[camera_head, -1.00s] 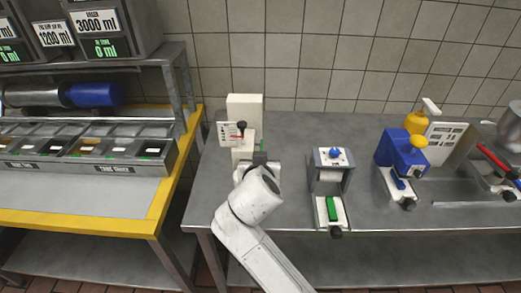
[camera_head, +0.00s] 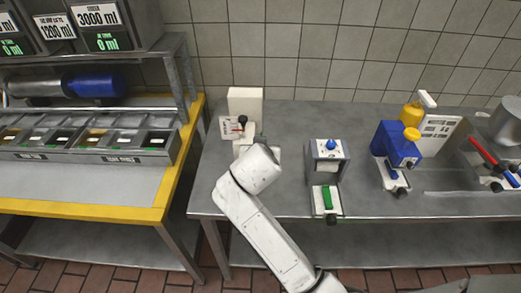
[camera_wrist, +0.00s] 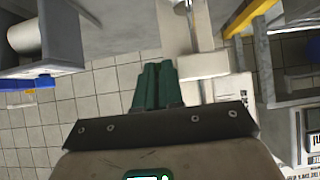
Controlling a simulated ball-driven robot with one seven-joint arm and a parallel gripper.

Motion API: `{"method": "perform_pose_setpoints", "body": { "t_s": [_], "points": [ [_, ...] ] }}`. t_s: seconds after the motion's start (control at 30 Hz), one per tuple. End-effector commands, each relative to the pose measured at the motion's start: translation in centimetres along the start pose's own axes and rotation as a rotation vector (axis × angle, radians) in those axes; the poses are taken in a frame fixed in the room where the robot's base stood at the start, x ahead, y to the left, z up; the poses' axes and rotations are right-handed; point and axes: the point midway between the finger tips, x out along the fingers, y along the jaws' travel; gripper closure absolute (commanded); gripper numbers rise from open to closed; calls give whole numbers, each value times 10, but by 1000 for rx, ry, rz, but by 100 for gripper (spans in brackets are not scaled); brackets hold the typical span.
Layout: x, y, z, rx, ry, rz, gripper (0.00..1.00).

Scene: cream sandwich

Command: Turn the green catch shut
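The green catch (camera_head: 327,198) sits on the white base at the front of a grey press with a blue knob (camera_head: 331,145), right of my arm in the head view. My arm's white wrist is in front of a cream machine (camera_head: 245,101) with a black knob and red lever, left of that press. The arm hides my gripper in the head view. In the wrist view my gripper (camera_wrist: 157,84) has its two teal fingers side by side, with no clear gap and nothing visible between them. White and cream parts show beside and beyond the fingertips; contact cannot be told.
A blue press with yellow parts (camera_head: 395,145) stands to the right on the steel table (camera_head: 290,190). Further right are a red-handled device (camera_head: 490,155) and a metal vessel. A yellow-edged counter (camera_head: 80,208) with a rack of bins lies left. Tabletop between the presses is clear.

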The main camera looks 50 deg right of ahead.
Motion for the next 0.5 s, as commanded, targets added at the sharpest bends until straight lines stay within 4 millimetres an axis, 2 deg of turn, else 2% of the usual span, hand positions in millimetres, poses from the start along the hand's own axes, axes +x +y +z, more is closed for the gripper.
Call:
{"method": "perform_pose_setpoints", "body": {
  "t_s": [0.03,0.27,0.5],
  "points": [
    [0,-1,-1,0,2,-2,89],
    [0,-1,0,0,2,-2,67],
    [0,-2,0,-1,2,-6,67]
  ]
}}
